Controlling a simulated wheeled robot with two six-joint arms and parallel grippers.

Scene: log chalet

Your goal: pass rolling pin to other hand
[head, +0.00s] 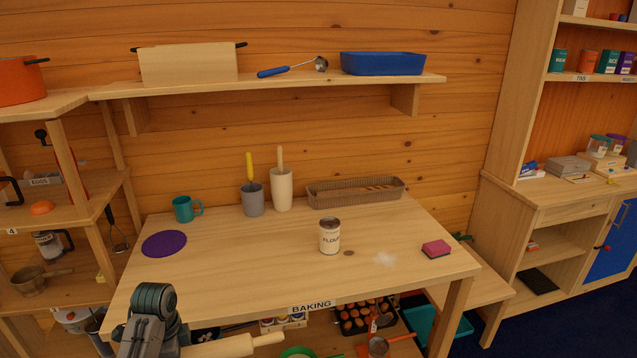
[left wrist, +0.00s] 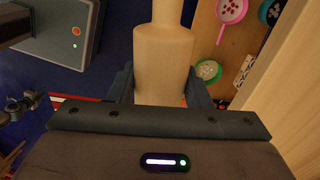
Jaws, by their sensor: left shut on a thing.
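The rolling pin (head: 228,347) is pale wood and shows at the bottom edge of the head view, in front of the table, with one handle pointing right. Its near end is hidden behind my left arm and the frame edge. My left gripper (head: 180,341) is shut on it. In the left wrist view the pin (left wrist: 163,62) lies between the two fingers of my left gripper (left wrist: 160,92), its narrower handle toward the top of the picture. My right gripper cannot be made out in either view.
The baking table (head: 270,270) holds a flour tin (head: 330,237), a pink sponge (head: 436,249), a purple mat (head: 164,244), a teal mug (head: 185,209), two utensil pots and a wicker tray (head: 350,193). Its front left part is clear. A lower shelf holds pans and eggs.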

